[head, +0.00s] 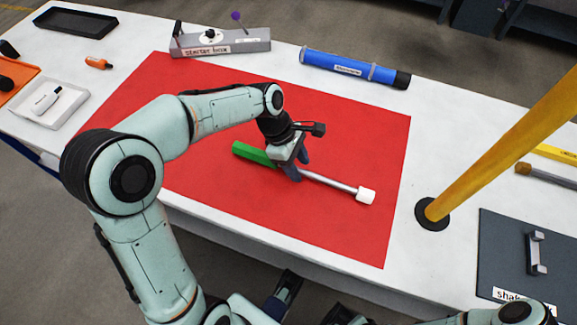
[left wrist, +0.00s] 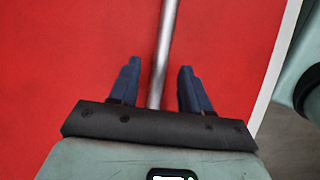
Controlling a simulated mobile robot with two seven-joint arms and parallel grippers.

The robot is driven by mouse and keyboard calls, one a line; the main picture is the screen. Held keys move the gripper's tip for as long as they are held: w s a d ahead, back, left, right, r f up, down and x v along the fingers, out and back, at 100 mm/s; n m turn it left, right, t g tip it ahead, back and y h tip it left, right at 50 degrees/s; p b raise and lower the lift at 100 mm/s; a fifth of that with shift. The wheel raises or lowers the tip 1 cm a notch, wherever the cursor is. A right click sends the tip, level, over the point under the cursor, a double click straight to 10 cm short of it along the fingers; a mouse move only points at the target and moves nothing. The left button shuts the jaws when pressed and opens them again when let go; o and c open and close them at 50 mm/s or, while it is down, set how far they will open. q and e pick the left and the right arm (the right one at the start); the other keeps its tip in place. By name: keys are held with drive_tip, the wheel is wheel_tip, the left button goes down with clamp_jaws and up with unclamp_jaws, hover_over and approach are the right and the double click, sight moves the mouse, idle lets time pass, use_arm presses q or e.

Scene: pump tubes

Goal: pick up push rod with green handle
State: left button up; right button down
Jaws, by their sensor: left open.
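The push rod lies on the red mat (head: 350,125), with its green handle (head: 254,154) at the left, a grey metal shaft (head: 333,183) and a white end (head: 366,195) at the right. My left gripper (head: 297,170) is over the rod, where the shaft meets the handle, and hides that part. In the left wrist view the shaft (left wrist: 166,45) runs between the two open blue fingers (left wrist: 158,72), with a gap on each side. The handle is out of that view. My right gripper (head: 284,291) shows only partly at the bottom edge, and its jaws are unclear.
A starter box (head: 240,45) and a blue cylinder (head: 345,67) stand behind the mat. A yellow post (head: 500,145) rises right of it. A white tray (head: 52,101) is at the left, a dark board (head: 505,255) at the right. The mat around the rod is clear.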

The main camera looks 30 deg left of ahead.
use_arm(q)
drive_tip(key=shift+w+d+f, duration=0.1)
drive_tip(key=shift+d+f, duration=0.15)
drive_tip(key=shift+f, duration=0.35)
clamp_jaws()
drive_tip(key=shift+r, duration=0.1)
